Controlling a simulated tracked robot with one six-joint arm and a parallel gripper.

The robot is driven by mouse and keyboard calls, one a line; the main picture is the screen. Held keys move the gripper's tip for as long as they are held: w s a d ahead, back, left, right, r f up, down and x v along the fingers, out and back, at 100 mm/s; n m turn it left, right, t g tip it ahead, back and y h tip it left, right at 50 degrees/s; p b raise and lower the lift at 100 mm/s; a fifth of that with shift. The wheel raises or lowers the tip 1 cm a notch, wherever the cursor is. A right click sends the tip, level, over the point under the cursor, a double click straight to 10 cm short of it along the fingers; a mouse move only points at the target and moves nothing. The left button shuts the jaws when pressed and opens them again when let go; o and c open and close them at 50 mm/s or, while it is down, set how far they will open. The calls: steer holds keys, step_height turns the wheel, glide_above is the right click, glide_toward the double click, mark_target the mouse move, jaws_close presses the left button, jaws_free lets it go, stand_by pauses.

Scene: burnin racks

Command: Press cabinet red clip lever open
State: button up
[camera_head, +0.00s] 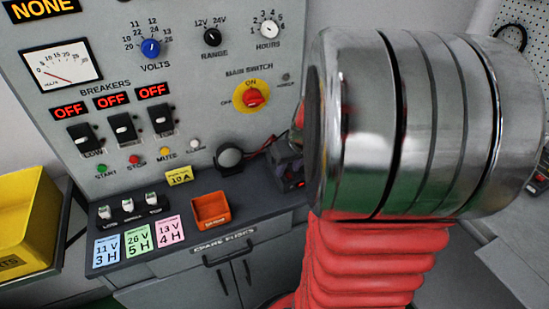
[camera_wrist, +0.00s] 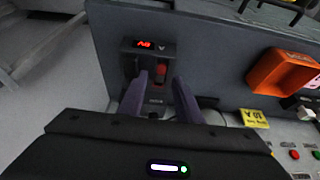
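In the wrist view, a small dark box (camera_wrist: 146,59) with a lit red display stands at the edge of the grey counter. A red lever (camera_wrist: 161,72) shows on its face. My gripper (camera_wrist: 160,79) has two purple fingers, apart, with nothing between them that I can see gripped. The red lever appears between and just beyond the fingertips; whether they touch it I cannot tell. In the head view, the dark box (camera_head: 288,171) is partly hidden behind my silver arm link, and my gripper is hidden. The lever's position, open or closed, is unclear.
The grey control panel (camera_head: 215,65) carries breakers reading OFF and a red main switch (camera_head: 252,97). An orange tray (camera_head: 211,209), a yellow card (camera_head: 179,176) and coloured notes lie on the counter. A yellow bin (camera_head: 28,220) stands at left.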

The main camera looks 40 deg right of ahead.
steer(key=shift+w+f, duration=0.1)
steer(key=shift+f, duration=0.25)
jaws_close()
